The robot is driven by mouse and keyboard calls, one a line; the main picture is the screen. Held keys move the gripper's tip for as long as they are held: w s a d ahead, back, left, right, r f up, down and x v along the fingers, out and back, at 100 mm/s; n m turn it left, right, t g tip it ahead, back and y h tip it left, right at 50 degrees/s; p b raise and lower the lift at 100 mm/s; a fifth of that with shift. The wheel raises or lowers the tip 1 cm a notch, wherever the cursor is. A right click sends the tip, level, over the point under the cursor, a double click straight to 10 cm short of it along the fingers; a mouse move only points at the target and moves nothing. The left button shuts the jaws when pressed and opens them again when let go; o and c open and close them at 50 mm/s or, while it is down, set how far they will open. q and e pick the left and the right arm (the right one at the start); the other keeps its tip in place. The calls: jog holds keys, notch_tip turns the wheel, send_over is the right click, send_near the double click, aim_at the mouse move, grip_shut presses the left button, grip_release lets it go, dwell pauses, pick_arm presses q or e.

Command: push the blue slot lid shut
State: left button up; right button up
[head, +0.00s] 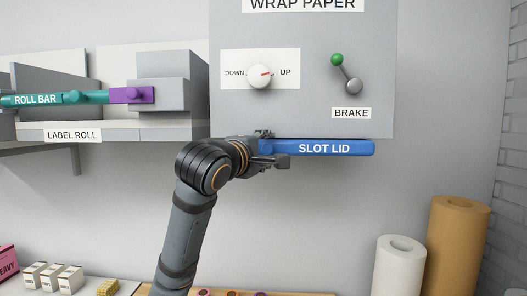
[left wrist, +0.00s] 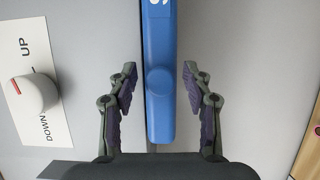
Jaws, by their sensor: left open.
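The blue slot lid (head: 330,147) is a flat bar labelled SLOT LID along the bottom edge of the grey panel in the head view. It sticks out from the wall area below the knob and brake. My left gripper (head: 275,160) is at the lid's left end. In the left wrist view the lid (left wrist: 159,70) runs down between the spread fingers of my left gripper (left wrist: 158,90). The jaws are open, with a gap on each side of the lid. My right gripper is not in view.
The grey panel (head: 300,115) carries a white knob (head: 260,76) and a green-tipped brake lever (head: 345,73). A shelf with the teal roll bar (head: 35,99) is at left. Paper rolls (head: 455,245) stand at lower right. The wall below the lid is clear.

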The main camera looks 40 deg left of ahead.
pick_arm(q)
jog(key=s, duration=0.6)
jog(key=shift+s+d, duration=0.2)
jog(key=shift+d, duration=0.1)
jog(key=shift+s+d, duration=0.15)
jog(key=shift+d, duration=0.05)
